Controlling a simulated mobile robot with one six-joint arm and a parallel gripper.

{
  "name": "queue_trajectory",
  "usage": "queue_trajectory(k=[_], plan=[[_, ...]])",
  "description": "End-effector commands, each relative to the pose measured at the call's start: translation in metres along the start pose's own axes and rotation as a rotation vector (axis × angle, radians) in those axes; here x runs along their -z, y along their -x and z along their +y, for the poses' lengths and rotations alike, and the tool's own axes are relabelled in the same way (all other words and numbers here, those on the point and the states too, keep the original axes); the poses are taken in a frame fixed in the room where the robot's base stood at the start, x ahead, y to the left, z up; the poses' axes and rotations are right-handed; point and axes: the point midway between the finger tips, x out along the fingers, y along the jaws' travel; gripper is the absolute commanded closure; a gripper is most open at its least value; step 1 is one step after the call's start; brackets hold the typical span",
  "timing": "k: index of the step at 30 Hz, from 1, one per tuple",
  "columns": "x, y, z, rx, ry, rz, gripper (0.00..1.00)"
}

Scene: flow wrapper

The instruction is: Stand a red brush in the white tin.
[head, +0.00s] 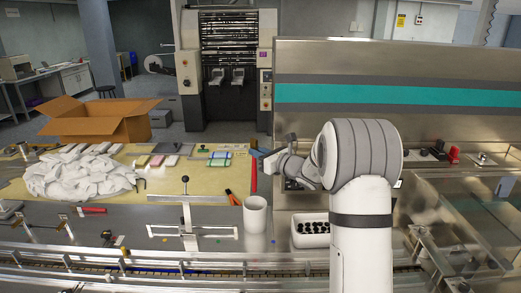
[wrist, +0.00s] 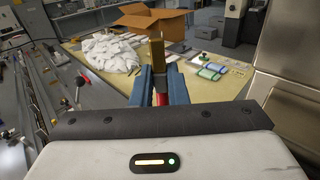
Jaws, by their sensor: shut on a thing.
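The white tin (head: 255,214) stands upright on the metal surface in the middle of the head view. My gripper (head: 261,160) is above the tin and is shut on a red brush (head: 254,180). The brush is roughly upright, and its red part hangs below the jaws, over the tin's rim and apart from it as far as I can tell. In the wrist view my gripper's blue fingers (wrist: 158,92) close around the brush, and its tan upper part (wrist: 157,54) sticks up beyond them. The tin does not show in the wrist view.
A white tray of black parts (head: 311,232) sits right of the tin. A metal fixture with an upright post (head: 187,215) stands to the left. An orange-handled tool (head: 232,197) lies close behind. White cloths (head: 80,175) and an open carton (head: 98,119) are farther left.

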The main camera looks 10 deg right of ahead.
Motion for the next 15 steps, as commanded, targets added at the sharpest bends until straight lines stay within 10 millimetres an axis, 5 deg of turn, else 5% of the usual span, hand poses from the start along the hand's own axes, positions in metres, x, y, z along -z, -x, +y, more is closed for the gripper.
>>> queue_trajectory(k=[15], plan=[[0.046,-0.001,-0.001,0.001,0.000,0.000,1.00]])
